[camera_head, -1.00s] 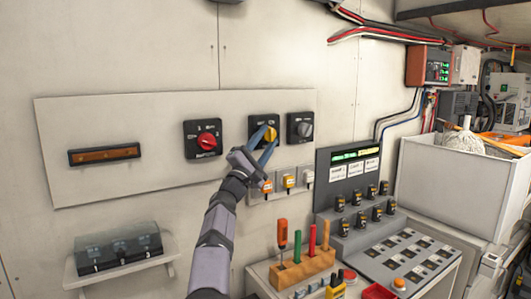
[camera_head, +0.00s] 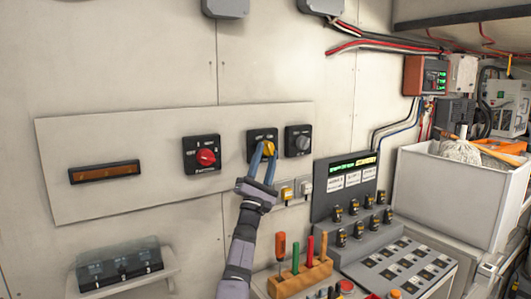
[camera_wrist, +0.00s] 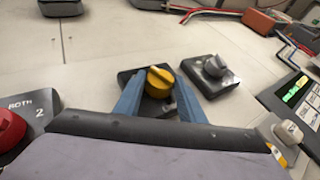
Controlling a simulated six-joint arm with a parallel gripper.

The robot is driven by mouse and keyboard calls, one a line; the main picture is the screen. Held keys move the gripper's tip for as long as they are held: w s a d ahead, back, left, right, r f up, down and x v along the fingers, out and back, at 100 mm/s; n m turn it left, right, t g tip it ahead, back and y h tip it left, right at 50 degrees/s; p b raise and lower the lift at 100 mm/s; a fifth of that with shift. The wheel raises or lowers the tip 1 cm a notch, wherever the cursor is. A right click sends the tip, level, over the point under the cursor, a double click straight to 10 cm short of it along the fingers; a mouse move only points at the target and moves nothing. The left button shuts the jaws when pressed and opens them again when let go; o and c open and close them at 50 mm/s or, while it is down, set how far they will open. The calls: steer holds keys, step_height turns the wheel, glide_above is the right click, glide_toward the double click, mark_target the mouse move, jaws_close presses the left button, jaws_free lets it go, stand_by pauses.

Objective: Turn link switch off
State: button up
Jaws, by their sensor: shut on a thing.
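A row of three rotary switches is on a pale wall panel (camera_head: 120,190). The middle switch has a black square plate and a yellow knob (camera_head: 268,147); the knob shows between my fingers in the wrist view (camera_wrist: 158,80). My gripper (camera_head: 262,152) reaches it from below, its two blue fingers shut on the sides of the yellow knob. In the wrist view the knob's raised ridge lies slanted. The fingers and my wrist hide the lower part of its plate. The switch lettering is too small to read, so I cannot tell which is named link.
A red-knob switch (camera_head: 206,157) sits left of the yellow one, and a grey-knob switch (camera_head: 299,139) sits close on its right. Small orange-and-white switches (camera_head: 287,192) are just below. A wooden tool block (camera_head: 300,278) and a control console (camera_head: 400,265) stand lower right.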

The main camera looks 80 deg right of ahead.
steer(key=shift+r, duration=0.1)
steer(key=o, duration=1)
steer(key=shift+o, duration=0.2)
steer(key=shift+f+b, duration=0.25)
steer(key=shift+b, duration=0.15)
steer(key=shift+a+f+b, duration=0.2)
steer(key=shift+f+b, duration=0.2)
steer(key=shift+b, duration=0.85)
steer(key=b+v, duration=0.1)
steer(key=b, duration=0.4)
steer(key=shift+w+a+f+b, duration=0.1)
steer(key=shift+a+f+b, duration=0.1)
steer(key=shift+f+b, duration=0.1)
steer(key=b+v, duration=0.4)
steer(key=b, duration=0.7)
steer(key=shift+a, duration=0.3)
